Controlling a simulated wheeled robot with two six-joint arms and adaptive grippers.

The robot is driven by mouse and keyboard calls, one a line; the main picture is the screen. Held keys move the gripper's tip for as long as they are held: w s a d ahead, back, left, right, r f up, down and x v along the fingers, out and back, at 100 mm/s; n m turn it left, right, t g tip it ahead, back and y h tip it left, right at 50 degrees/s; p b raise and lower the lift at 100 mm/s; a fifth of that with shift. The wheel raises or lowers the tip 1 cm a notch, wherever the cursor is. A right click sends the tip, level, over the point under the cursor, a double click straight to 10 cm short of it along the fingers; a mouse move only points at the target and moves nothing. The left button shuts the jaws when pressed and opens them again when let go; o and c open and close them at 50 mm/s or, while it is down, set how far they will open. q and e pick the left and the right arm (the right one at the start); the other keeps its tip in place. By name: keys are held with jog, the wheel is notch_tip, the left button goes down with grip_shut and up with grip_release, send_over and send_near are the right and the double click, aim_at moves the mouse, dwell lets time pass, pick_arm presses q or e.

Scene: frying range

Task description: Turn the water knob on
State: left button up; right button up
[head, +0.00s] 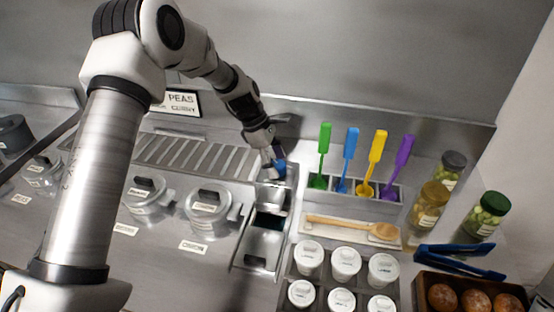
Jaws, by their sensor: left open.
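A small blue part, which looks like the water knob (280,170), shows at the tip of my left gripper (271,160). It sits at the back end of a narrow metal sink unit (264,246). My left arm reaches in from the left, and the gripper points down at the knob. The gripper is open, with its fingers at or beside the knob. They hide part of it, and I cannot tell whether they touch it. My right gripper is not in view.
Colored utensils stand in a metal holder (350,200) right of the knob. A wooden spoon (350,226) lies in front. Lidded pots (207,212) stand to the left. White-lidded cups (345,263), jars (485,215) and blue tongs (455,262) fill the right side.

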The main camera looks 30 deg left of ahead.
pick_arm(q)
jog(key=shift+w+f, duration=0.2)
jog(key=shift+f, duration=0.1)
jog(key=shift+s+r, duration=0.2)
jog(key=shift+s, duration=0.05)
jog(key=shift+s+r, duration=0.1)
jog(key=shift+s, duration=0.05)
jog(key=c, duration=1.1)
